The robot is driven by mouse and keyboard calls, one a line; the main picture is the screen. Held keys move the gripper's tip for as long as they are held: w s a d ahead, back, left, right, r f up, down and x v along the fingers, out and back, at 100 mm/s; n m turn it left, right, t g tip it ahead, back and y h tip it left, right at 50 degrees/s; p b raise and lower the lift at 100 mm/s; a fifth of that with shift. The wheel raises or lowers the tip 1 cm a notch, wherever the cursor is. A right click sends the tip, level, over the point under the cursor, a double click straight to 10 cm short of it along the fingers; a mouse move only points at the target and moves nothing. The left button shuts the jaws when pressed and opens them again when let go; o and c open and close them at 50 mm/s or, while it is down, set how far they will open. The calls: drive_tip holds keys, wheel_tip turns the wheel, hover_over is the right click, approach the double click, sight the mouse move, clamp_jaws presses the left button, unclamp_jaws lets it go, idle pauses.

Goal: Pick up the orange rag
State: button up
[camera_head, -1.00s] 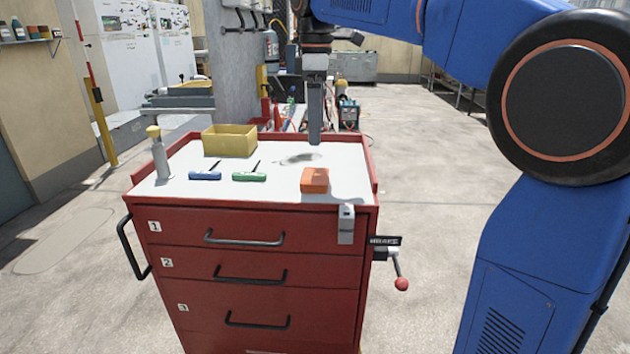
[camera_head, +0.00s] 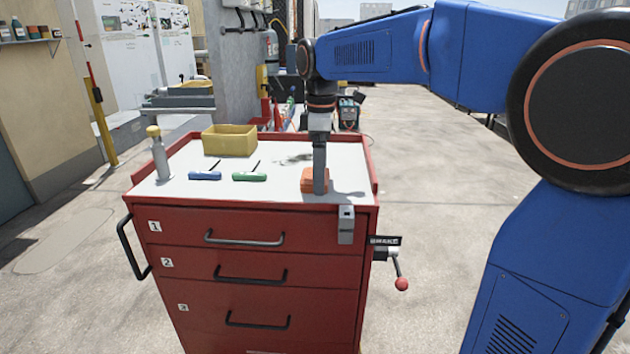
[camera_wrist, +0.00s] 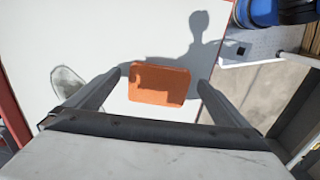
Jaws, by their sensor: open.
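The orange rag (camera_head: 308,181) is a small folded block on the white top of the red tool cart (camera_head: 267,223), near its front right. My gripper (camera_head: 319,190) points straight down at the rag and hides part of its right side in the head view. In the wrist view the rag (camera_wrist: 159,85) lies between the two open fingers of my gripper (camera_wrist: 163,82), with white top showing between it and each finger. No contact between the fingers and the rag shows.
On the cart top are a yellow bin (camera_head: 229,140), a blue-handled tool (camera_head: 205,175), a green-handled tool (camera_head: 249,176) and a grey bottle with a yellow cap (camera_head: 158,155). A raised red rim (camera_head: 369,165) edges the right side. The top's middle is mostly clear.

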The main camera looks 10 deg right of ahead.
drive_tip(key=shift+f, duration=0.25)
drive_tip(key=c, duration=1.1)
wheel_tip(320, 180, up, 10)
drive_tip(key=shift+r, duration=0.1)
drive_tip(key=shift+o, duration=0.3)
